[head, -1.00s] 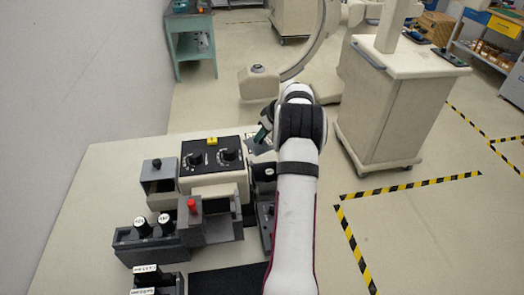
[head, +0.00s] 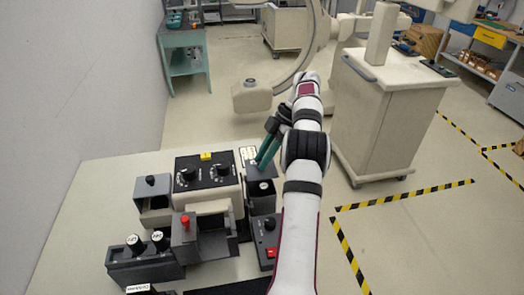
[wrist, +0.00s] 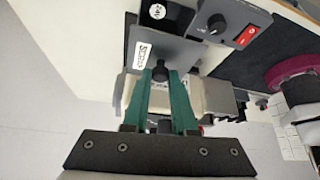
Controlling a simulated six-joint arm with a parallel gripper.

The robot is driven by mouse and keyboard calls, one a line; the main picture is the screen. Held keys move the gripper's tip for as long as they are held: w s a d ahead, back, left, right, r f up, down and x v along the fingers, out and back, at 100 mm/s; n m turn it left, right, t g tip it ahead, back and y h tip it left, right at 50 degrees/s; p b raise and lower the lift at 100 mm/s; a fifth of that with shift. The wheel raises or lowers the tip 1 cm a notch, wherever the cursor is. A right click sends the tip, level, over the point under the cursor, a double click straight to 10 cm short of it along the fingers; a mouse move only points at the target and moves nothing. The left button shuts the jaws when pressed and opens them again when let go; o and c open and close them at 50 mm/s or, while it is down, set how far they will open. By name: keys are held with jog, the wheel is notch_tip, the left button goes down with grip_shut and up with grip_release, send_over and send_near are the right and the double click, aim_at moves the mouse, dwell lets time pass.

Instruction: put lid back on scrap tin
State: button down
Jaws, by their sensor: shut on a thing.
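My gripper (head: 262,164) points down at the back right of the table, its green fingers shut. In the wrist view, the fingers (wrist: 161,85) close on a black knob (wrist: 161,71) on a flat grey lid (wrist: 187,52) with a white printed label. In the head view, the grey lid (head: 262,173) shows partly under the fingertips. The scrap tin is not clearly visible; I cannot tell whether the lid touches a rim below it.
A black unit with a round white label (head: 265,186) and a red-switch panel (head: 268,238) stand in front of the gripper. A two-dial station (head: 204,174), a grey box with a black knob (head: 152,198) and a dark open box with a red knob (head: 205,240) stand left.

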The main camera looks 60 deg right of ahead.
aim_at(268, 166)
jog(key=shift+f, duration=3.15)
jog(key=shift+f, duration=0.15)
jog(key=shift+c, duration=0.8)
grip_release()
jog(key=shift+a+r, duration=0.1)
jog(key=shift+r, duration=3.45)
grip_shut()
